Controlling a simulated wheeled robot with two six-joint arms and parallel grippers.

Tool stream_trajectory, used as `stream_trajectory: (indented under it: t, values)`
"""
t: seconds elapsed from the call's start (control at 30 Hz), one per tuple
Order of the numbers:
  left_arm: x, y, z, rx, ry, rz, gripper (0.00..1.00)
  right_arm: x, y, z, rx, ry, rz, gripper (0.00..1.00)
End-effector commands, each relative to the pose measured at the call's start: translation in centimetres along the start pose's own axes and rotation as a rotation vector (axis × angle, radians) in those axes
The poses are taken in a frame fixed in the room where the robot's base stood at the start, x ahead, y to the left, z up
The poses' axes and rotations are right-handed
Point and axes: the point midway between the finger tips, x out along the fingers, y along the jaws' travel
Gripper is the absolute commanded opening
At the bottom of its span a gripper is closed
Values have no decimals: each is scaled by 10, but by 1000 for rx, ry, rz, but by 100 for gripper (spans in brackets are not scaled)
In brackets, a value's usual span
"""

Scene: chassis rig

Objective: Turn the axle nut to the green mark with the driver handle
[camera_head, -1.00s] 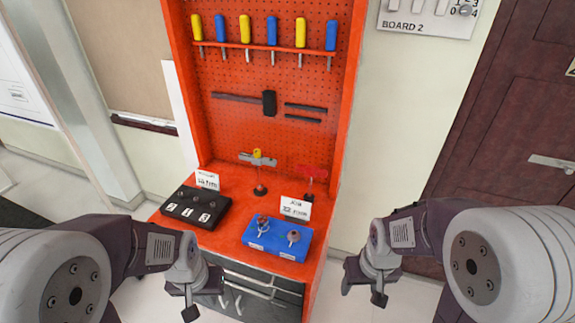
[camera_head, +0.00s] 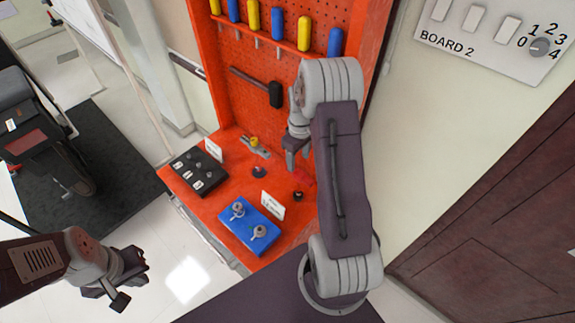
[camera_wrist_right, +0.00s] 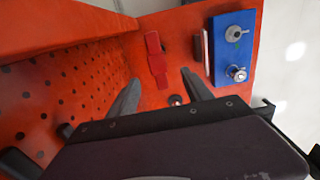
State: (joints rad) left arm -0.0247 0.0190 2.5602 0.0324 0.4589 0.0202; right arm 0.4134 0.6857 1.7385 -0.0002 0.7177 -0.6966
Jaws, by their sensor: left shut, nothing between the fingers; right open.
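The blue block (camera_head: 262,242) lies on the orange bench with two grey round fittings (camera_head: 238,208) (camera_head: 259,232) on top; it also shows in the right wrist view (camera_wrist_right: 233,75). My right gripper (camera_wrist_right: 162,88) is open and empty, pointing towards the red piece. My left gripper (camera_head: 118,288) is shut and empty, off the bench's left front.
A grey bar with a yellow cap (camera_head: 254,142) is near the pegboard. A white card (camera_head: 272,205) stands behind the blue block. Yellow and blue-handled tools (camera_head: 253,17) hang above.

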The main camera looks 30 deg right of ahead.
Motion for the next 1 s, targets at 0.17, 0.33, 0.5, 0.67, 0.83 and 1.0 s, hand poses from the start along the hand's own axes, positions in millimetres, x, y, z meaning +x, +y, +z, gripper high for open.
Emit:
stream_trajectory:
  t: [0.17, 0.33, 0.5, 0.67, 0.83, 1.0]
  values:
    - [-6, 0, -1, 0, 0, 0, 0, 15, -1, 2, 0, -5, -4, 58]
    - [-12, 0, -1, 0, 0, 0, 0, 37, 0, 1, 1, -2, -1, 58]
    - [-16, 0, -2, 0, 0, 0, 0, 44, 1, 2, 2, -3, -2, 58]
    - [-32, 1, -4, 0, 1, 0, 0, 71, 4, 7, 2, -4, -4, 58]
    - [-33, 1, -4, 0, 0, 0, 0, 91, 4, 6, 2, 0, 0, 58]
    - [-32, 1, -3, 0, 0, 0, 0, 92, 5, 5, 2, 1, 1, 58]
